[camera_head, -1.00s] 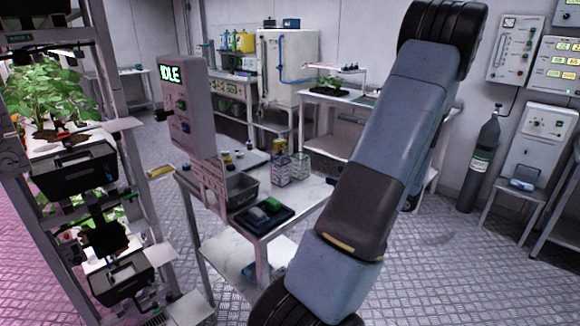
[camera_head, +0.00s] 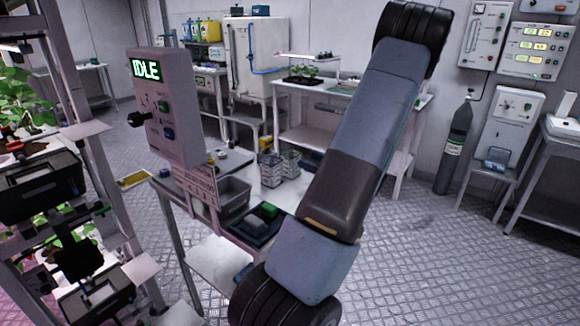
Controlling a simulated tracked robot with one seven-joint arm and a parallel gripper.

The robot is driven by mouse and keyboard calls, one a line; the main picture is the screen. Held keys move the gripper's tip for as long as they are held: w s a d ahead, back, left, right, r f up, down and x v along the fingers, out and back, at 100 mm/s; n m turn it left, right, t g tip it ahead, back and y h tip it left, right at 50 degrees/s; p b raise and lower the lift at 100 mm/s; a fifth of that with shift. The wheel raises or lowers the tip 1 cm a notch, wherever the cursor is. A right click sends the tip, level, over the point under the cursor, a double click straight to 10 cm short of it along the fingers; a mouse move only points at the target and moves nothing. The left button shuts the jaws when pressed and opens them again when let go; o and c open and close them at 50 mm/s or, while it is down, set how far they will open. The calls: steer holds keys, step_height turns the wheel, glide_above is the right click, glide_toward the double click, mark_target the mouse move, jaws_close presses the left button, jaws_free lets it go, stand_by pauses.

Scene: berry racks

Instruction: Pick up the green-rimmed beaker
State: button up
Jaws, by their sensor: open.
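Two clear beakers or glass containers stand side by side on the white table. The left one (camera_head: 269,172) and the right one (camera_head: 290,164) are near the table's middle. They are too small to tell whether either has a green rim. My arm rises across the middle right of the view and hides part of the table's right side. My gripper is out of view.
A grey bin (camera_head: 234,196) and a black tray (camera_head: 257,225) with a green block sit at the table's near end. A control box reading IDLE (camera_head: 165,105) stands at its left. A plant rack (camera_head: 105,190) is at the left. The floor (camera_head: 420,245) at the right is clear.

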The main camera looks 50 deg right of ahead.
mark_target(298, 156)
steer(key=shift+w+a+f, duration=0.1)
steer(key=shift+w+a, duration=0.1)
steer(key=shift+w, duration=1.25)
steer(key=shift+w+a+r, duration=0.1)
steer(key=shift+w+a, duration=0.1)
steer(key=shift+w, duration=1.25)
steer(key=shift+w+a+f, duration=0.1)
steer(key=shift+w+a, duration=0.1)
steer(key=shift+w, duration=1.25)
steer(key=c, duration=0.7)
